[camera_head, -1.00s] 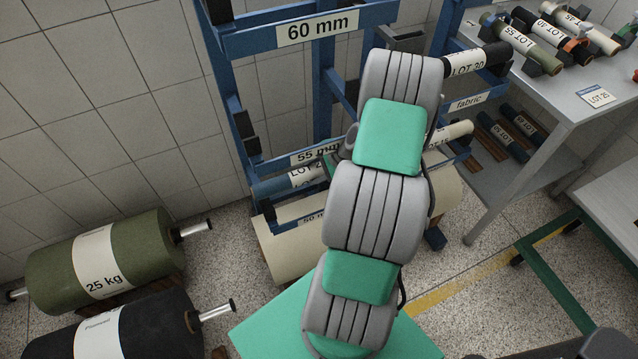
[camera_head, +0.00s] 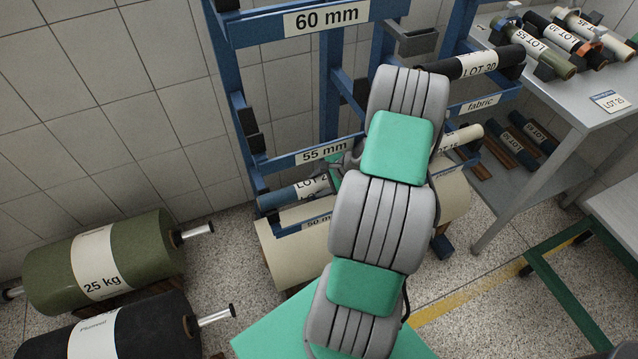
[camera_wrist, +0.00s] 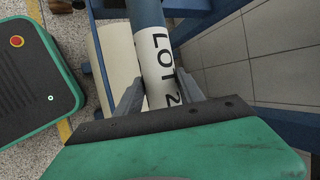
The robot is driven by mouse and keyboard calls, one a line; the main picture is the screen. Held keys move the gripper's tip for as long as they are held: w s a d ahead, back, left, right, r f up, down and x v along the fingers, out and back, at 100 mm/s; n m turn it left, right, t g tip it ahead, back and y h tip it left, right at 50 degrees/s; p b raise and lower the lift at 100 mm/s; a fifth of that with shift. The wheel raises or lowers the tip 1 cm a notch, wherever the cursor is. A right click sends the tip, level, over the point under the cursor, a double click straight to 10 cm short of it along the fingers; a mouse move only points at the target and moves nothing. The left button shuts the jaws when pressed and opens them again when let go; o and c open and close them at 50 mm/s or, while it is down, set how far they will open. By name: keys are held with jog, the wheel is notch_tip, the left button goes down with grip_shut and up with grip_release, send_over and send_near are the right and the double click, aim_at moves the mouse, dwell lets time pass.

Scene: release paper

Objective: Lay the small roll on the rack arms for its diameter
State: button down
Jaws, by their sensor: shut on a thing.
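A blue-grey roll (camera_head: 280,197) with a white label reading "LOT 2", the rest cut off, lies level in the head view. It is below the rack's 55 mm label (camera_head: 325,150) and just above the 50 mm beam (camera_head: 283,222). My gripper (camera_wrist: 160,80) is shut around the roll's label part in the wrist view. The head view shows the gripper only partly, behind my arm. The blue rack (camera_head: 243,110) stands against the wall. Whether the roll touches the rack arms is hidden.
A black LOT 30 roll (camera_head: 475,63) lies on the rack at right. A large cream roll (camera_head: 290,255) is low behind the 50 mm beam. Green (camera_head: 60,270) and black (camera_head: 130,335) rolls lie at left. A grey table (camera_head: 575,100) with several rolls stands at right.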

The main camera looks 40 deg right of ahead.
jog(key=shift+f, duration=0.1)
jog(key=c, duration=0.6)
grip_release()
jog(key=shift+c, duration=0.2)
